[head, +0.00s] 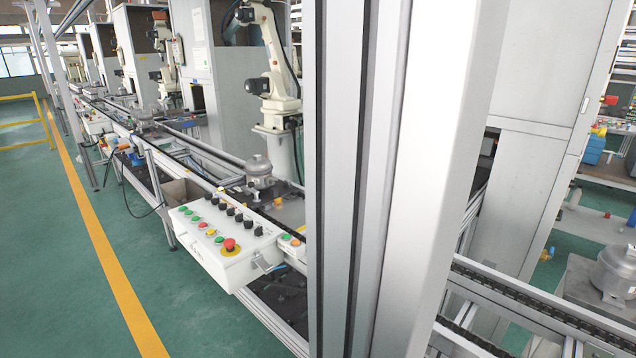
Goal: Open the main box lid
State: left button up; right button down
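No box plainly marked as the main box shows, and I cannot tell which lid the task means. A white control box (225,240) with red, green and black buttons is fixed to the near side of the conveyor line, left of centre. Its top panel looks closed. A red emergency button (229,245) sits at its near corner, and a small metal latch or bracket shows on its right side. Neither of my grippers is in view.
A broad grey-white pillar (425,180) fills the middle right and hides what is behind it. A conveyor (190,150) with a metal compressor (259,172) runs into the distance beside a white robot arm (280,75). The green floor (65,270) at left is clear, with a yellow line.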

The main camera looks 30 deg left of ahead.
aim_at(248, 244)
jog(key=u, duration=1.65)
jog(key=k, duration=0.5)
jog(key=u, duration=1.2)
jog(key=i, duration=1.4)
jog(key=z, duration=2.9)
